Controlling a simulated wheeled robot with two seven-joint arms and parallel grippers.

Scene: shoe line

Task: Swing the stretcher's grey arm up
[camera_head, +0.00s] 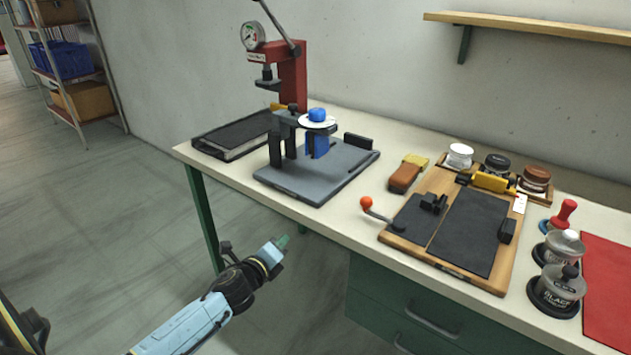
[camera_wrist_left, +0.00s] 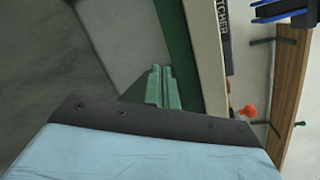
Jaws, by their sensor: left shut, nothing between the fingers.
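The stretcher's grey base plate (camera_head: 325,185) lies on the workbench, left of its middle. On it stand dark uprights, a blue block (camera_head: 318,145) and a grey arm (camera_head: 286,119). The arm lies about level, with a white disc (camera_head: 330,122) and a blue knob (camera_head: 316,114) at its right end. The disc partly hides what is under it. My left gripper (camera_head: 283,240) is shut and empty, in front of the bench's front edge and apart from the stretcher. Its green fingertips also show in the left wrist view (camera_wrist_left: 163,88). My right gripper is not in view.
A red press (camera_head: 292,75) with a gauge stands behind the stretcher. To the right is a wooden board (camera_head: 395,235) with an orange-knobbed lever (camera_head: 367,203). Jars (camera_head: 558,288) and a red mat (camera_head: 608,270) are farther right. Floor left of the bench is clear.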

